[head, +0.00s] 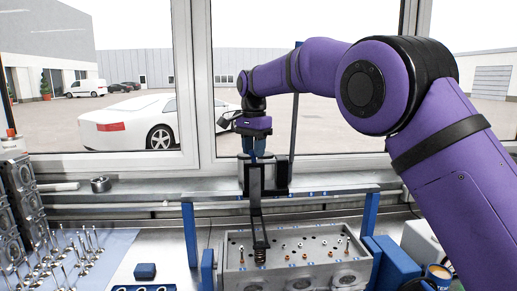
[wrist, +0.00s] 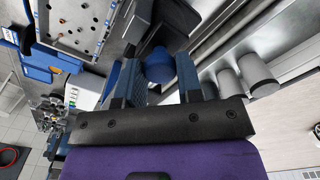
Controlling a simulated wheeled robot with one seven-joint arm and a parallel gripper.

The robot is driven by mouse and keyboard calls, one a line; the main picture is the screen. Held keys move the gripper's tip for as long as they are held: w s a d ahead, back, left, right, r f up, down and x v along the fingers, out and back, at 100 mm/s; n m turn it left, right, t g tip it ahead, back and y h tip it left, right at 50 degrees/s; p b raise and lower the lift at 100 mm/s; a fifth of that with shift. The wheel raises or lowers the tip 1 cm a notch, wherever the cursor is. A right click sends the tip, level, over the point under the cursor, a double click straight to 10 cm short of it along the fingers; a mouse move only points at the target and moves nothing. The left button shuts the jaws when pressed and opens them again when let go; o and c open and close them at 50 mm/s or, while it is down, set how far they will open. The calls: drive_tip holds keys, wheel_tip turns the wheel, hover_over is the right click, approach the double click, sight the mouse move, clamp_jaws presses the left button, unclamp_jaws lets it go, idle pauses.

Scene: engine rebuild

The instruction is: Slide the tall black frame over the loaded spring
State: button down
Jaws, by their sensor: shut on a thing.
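The tall black frame (head: 254,199) hangs upright below my gripper (head: 255,147) in the head view. My gripper's blue fingers are shut on its blue top, which shows as a round blue knob (wrist: 158,66) between the fingers in the wrist view. The frame's lower end is at or just above a dark coil spring (head: 260,257) at the left part of the grey cylinder head (head: 310,248). The frame overlaps the spring's top in the picture, so I cannot tell whether they touch. The cylinder head also shows in the wrist view (wrist: 75,22).
Blue posts (head: 190,233) flank the cylinder head. Grey cylinders (wrist: 257,72) stand near the window sill. Several loose valves (head: 80,250) stand on a pale mat at left, by a small blue block (head: 145,271). A blue box (head: 398,262) is at right.

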drive_tip(key=c, duration=0.8)
unclamp_jaws()
wheel_tip(320, 180, up, 11)
drive_tip(key=shift+f, duration=0.1)
